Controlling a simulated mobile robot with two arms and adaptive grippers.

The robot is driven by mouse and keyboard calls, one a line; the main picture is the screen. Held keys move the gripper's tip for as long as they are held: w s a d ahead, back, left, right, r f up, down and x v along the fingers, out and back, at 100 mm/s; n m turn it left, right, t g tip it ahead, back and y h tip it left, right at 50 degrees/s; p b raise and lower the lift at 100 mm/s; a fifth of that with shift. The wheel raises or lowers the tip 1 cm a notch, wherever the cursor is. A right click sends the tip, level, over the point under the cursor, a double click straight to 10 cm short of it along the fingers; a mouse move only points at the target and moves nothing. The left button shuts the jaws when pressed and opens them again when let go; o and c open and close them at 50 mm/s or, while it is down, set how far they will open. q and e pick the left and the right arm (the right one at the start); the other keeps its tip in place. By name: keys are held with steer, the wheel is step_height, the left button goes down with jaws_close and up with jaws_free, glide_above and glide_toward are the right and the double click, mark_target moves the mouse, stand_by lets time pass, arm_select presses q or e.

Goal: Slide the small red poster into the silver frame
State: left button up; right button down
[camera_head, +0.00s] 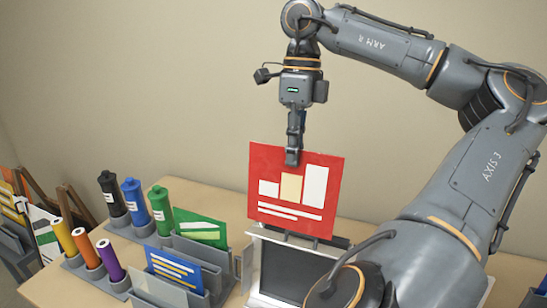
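The small red poster (262,167) hangs upright from my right gripper (293,158), which is shut on its top middle part. The poster is red with white and cream blocks and white lines. It is above and a little behind the silver frame (255,272), with its lower edge near the frame's top edge. The frame has a dark panel, and its right part is hidden by my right arm. I cannot tell whether poster and frame touch. My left gripper is not in view.
A grey rack with a green poster (201,231) and a blue poster (174,269) stands left of the frame. Black, blue and green bottles (162,209) and yellow, orange and purple tubes (110,259) stand farther left. More framed pieces lean at the far left.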

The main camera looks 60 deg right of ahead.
steer(key=s, duration=0.1)
steer(key=s+b, duration=0.1)
steer(key=shift+s+d+f, duration=0.15)
steer(key=shift+s, duration=0.15)
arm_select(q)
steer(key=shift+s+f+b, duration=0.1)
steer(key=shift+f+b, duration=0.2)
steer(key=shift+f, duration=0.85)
arm_select(e)
steer(key=shift+w+d+f, duration=0.1)
steer(key=shift+d+f, duration=0.2)
steer(key=shift+d, duration=0.5)
steer(key=shift+s+d+f, duration=0.1)
steer(key=shift+d+f, duration=0.25)
steer(key=shift+d, duration=0.5)
steer(key=shift+w+d+f, duration=0.1)
steer(key=shift+d+f, duration=0.2)
steer(key=shift+d, duration=0.5)
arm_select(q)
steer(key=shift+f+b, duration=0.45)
arm_select(e)
steer(key=shift+f, duration=0.2)
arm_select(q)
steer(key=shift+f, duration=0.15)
arm_select(e)
steer(key=shift+f, duration=0.15)
